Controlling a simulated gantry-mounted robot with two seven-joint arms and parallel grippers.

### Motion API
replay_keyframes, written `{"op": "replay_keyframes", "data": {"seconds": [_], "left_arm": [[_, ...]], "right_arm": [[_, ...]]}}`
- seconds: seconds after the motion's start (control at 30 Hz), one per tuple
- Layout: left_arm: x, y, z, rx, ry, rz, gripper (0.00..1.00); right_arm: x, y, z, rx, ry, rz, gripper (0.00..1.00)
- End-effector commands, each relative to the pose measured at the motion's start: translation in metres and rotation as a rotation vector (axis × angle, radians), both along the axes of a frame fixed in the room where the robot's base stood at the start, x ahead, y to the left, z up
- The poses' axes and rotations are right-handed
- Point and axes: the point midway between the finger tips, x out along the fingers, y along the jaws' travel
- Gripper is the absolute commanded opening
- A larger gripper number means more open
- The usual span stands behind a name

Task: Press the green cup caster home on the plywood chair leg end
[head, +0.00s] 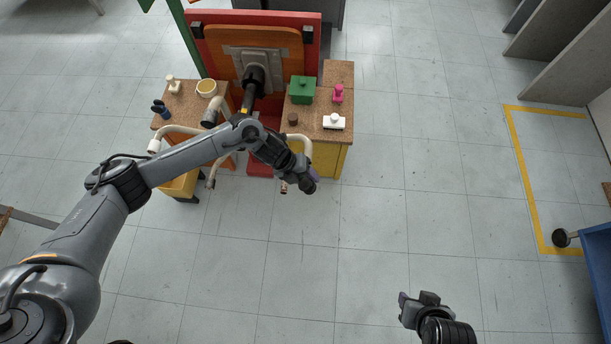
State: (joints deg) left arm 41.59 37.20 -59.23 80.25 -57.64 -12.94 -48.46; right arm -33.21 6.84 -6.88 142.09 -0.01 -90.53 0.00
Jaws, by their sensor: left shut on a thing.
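A stripped chair is held upside down on the stand, with its orange plywood panel (270,42) at the back and pale tubular legs (180,130) reaching forward. One pale leg end (284,188) shows just left of my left gripper. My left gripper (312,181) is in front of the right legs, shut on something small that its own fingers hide. I cannot make out the green cup caster, nor whether it touches a leg end. My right gripper (413,303) is low in the picture, away from the chair; its jaw gap is unclear.
The right bench top (310,112) carries a green box (302,89), a pink piece (338,93), a white piece (334,122) and a brown knob (293,119). A cream bowl (207,87) stands at left. Open floor (430,190) lies right. A blue bin (602,255) is far right.

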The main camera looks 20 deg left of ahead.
Motion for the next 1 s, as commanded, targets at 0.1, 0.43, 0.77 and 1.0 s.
{"op": "replay_keyframes", "data": {"seconds": [0.1, 0.43, 0.77, 1.0], "left_arm": [[0.001, 0.000, 0.000, -0.001, 0.000, 0.000, 0.00], [0.009, 0.002, -0.001, -0.001, -0.001, 0.001, 0.00], [0.018, 0.006, -0.001, -0.001, -0.001, 0.001, 0.00], [0.025, 0.008, -0.001, 0.000, -0.002, 0.001, 0.00]], "right_arm": [[0.000, -0.001, -0.001, -0.002, 0.000, 0.001, 0.43], [0.000, -0.001, -0.007, -0.004, 0.000, 0.003, 0.43], [0.000, -0.001, -0.013, -0.003, 0.001, 0.002, 0.43], [0.000, 0.000, -0.018, 0.000, 0.000, 0.000, 0.43]]}}
